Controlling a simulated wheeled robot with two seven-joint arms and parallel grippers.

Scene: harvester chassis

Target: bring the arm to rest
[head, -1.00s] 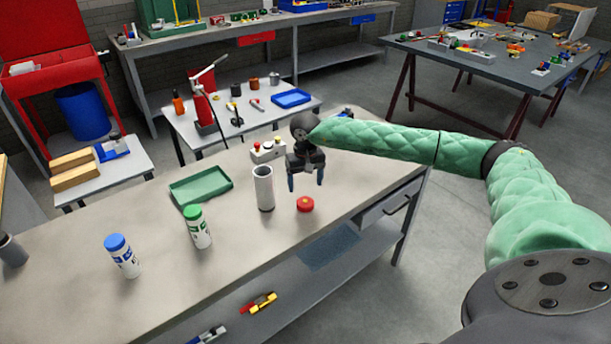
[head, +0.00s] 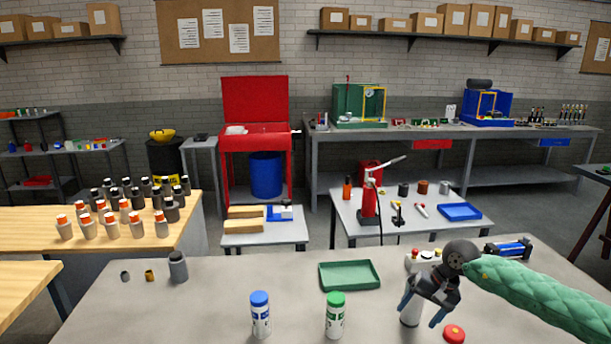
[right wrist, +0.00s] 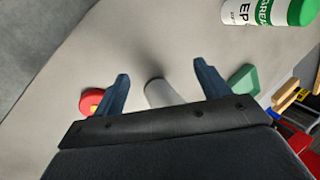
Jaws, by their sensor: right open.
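My right arm, in a green quilted sleeve (head: 545,295), comes in from the right in the head view. In the right wrist view the fingers (right wrist: 161,72) are apart and empty. The cylinder (right wrist: 160,93) shows between them, and I cannot tell how far below it is. A red cap (head: 454,334) lies on the bench beside the gripper; it also shows in the wrist view (right wrist: 91,100). My left gripper is not in view.
On the bench (head: 220,300) stand a blue-capped bottle (head: 260,316), a green-capped bottle (head: 335,316), a green tray (head: 350,275) and a grey cup (head: 178,267). A button box (head: 422,260) sits behind the gripper.

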